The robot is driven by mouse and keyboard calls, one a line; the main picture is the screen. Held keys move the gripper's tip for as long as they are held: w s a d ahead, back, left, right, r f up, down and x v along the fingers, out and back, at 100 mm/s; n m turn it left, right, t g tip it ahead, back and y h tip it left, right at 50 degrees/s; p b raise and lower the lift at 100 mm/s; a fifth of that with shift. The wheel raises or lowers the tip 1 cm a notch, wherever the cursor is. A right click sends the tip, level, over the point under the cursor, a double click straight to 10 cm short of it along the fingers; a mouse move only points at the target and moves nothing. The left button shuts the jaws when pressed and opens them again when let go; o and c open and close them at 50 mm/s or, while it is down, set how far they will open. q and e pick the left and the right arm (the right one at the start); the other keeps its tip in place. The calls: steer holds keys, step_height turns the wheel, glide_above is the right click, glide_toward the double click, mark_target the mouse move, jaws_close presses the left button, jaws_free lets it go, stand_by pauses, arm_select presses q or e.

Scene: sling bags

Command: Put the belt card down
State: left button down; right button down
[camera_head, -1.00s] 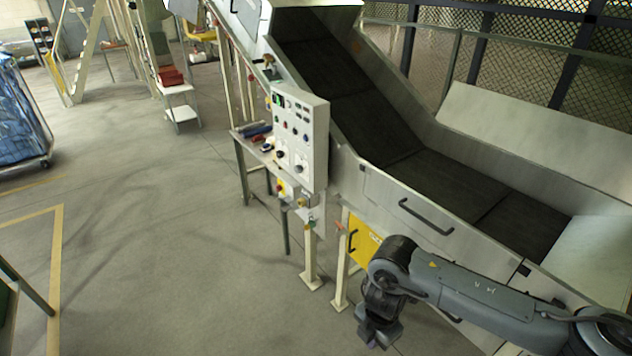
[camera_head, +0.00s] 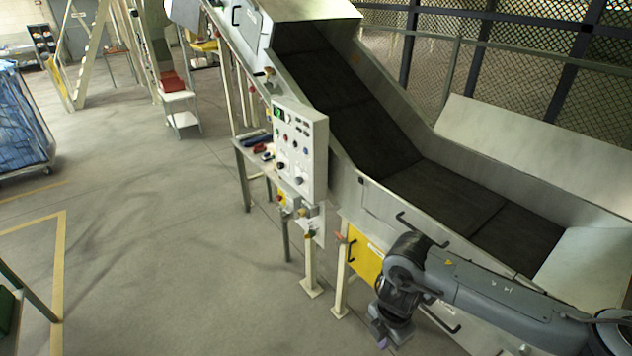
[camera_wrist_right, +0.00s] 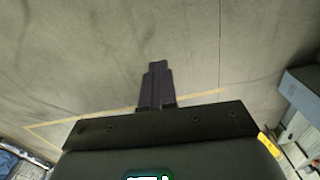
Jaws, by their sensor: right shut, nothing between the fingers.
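My right gripper (camera_head: 385,338) hangs at the bottom of the head view, in front of the lower side of the conveyor. In the right wrist view its dark fingers (camera_wrist_right: 157,82) are together with nothing between them, over bare floor. I cannot make out a belt card in either view. The conveyor has a dark belt (camera_head: 420,190) between grey metal walls. My left gripper is not in view.
A control panel (camera_head: 301,150) with buttons stands left of the conveyor, beside a small table (camera_head: 248,150) holding small items. A yellow panel (camera_head: 364,256) is low on the conveyor's side. A blue-filled cart (camera_head: 20,125) is far left. The middle floor is clear.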

steer(key=d+m, duration=0.1)
steer(key=m, duration=0.7)
steer(key=w+d+m, duration=0.1)
steer(key=d+m, duration=0.1)
steer(key=m, duration=0.6)
steer(key=d+m, duration=0.2)
steer(key=m, duration=0.6)
steer(key=shift+w+d+f, duration=0.2)
steer(key=shift+w+d, duration=0.05)
steer(key=shift+f, duration=0.1)
